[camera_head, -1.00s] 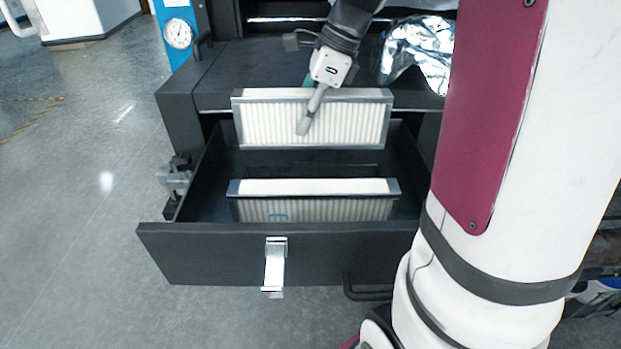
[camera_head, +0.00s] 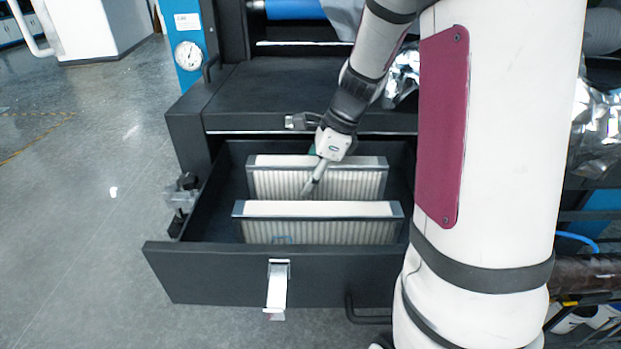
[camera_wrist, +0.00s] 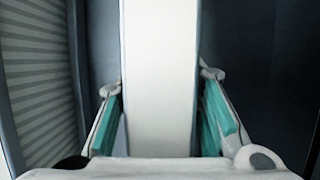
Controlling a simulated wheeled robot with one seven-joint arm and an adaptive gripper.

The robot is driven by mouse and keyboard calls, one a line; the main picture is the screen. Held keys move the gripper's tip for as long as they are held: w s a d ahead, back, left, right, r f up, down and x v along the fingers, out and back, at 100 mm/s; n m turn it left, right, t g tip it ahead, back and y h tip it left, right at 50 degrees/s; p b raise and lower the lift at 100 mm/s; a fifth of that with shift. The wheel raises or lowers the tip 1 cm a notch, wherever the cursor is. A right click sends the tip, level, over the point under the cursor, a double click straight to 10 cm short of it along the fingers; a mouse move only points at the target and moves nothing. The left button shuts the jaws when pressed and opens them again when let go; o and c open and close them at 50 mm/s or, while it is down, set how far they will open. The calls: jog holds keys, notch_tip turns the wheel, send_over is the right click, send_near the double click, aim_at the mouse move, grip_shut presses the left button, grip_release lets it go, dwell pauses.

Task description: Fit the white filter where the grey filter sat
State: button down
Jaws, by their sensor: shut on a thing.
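My gripper (camera_head: 311,188) is shut on the white filter (camera_head: 352,185), a pleated panel in a thin metal frame. It holds the filter upright inside the rear part of the open drawer (camera_head: 215,277). In the wrist view the white filter (camera_wrist: 158,45) stands between the two teal-padded fingers. The filter's lower edge is hidden behind a second pleated filter (camera_head: 340,232), so I cannot tell whether it touches the drawer floor. The second filter stands in front, roughly parallel, with a pale top and a small blue mark. Its greyish pleats show at the left of the wrist view (camera_wrist: 38,80).
The dark machine housing (camera_head: 285,95) rises behind the drawer. A silver latch (camera_head: 278,285) is on the drawer front. A gauge (camera_head: 188,56) on a blue post stands at the back left. Floor at the left is clear.

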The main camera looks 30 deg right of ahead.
jog(key=shift+f, duration=0.2)
jog(key=shift+f, duration=0.3)
jog(key=c, duration=1.1)
grip_release()
jog(key=shift+f, duration=0.15)
